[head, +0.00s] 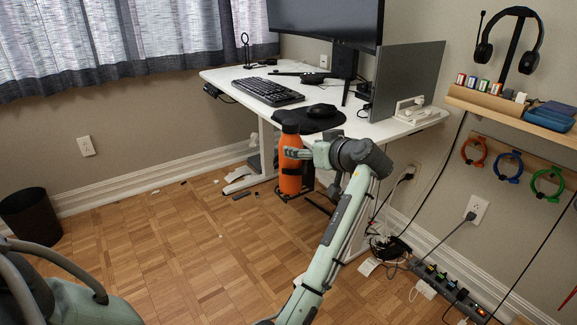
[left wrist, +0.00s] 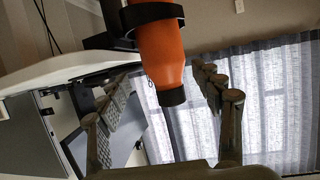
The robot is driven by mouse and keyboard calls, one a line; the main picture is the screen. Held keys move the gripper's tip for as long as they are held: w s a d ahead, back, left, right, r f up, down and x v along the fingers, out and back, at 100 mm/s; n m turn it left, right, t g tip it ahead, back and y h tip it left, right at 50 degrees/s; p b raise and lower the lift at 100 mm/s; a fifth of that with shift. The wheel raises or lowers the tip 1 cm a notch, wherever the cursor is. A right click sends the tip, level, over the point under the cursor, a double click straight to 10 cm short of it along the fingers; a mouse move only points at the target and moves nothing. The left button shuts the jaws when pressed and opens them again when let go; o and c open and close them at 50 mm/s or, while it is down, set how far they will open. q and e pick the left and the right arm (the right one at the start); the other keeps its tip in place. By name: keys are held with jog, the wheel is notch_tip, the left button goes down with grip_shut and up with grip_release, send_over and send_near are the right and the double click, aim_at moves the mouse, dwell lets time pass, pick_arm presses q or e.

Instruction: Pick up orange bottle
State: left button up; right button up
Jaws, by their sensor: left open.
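The orange bottle (head: 291,160) stands upright at the front edge of the white desk, with a black cap on top and a black band, apparently a holder, around its lower part. My left gripper (head: 300,153) is at the bottle's upper half, its fingers overlapping the bottle in the head view. In the left wrist view, which is upside down, the bottle (left wrist: 163,60) shows between the two spread fingers of the gripper (left wrist: 165,85). The gripper is open; I cannot tell whether a finger touches the bottle. My right gripper is not in view.
The white desk (head: 225,77) carries a keyboard (head: 267,92), a mouse (head: 321,110) on a dark mat, and a monitor (head: 330,18). A grey panel (head: 407,78) stands at its right. A wall shelf (head: 510,108) is farther right. Cables and a power strip (head: 450,290) lie on the floor.

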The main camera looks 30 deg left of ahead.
pick_arm(q)
jog(key=f+x, duration=0.1)
jog(key=x, duration=0.7)
jog(key=shift+s+n+g, duration=0.3)
jog(key=shift+s, duration=0.05)
jog(key=shift+f, duration=0.1)
jog(key=shift+c, duration=0.2)
jog(key=c, duration=1.4)
grip_shut()
jog(key=shift+r, duration=0.2)
